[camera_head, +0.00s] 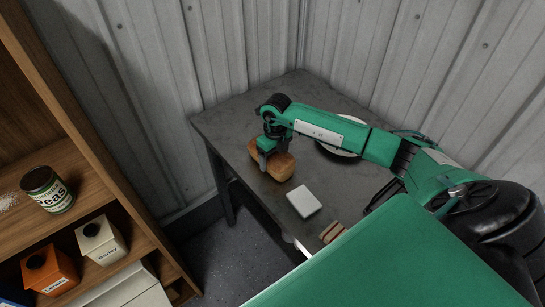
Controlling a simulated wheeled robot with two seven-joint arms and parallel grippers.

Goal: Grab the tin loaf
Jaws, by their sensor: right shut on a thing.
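The tin loaf (281,168) is a golden-brown loaf on the dark grey table (237,127), near the table's left side. My right gripper (264,160) points down at the loaf and is shut on it, with a finger showing against its left part. The gripper and wrist hide part of the loaf. I cannot tell whether the loaf is lifted clear of the table. My left gripper is not in view.
A white block (304,201) and a red-and-cream striped item (332,232) lie nearer on the table. A pale plate (345,149) is partly behind my right arm. Corrugated walls close the back.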

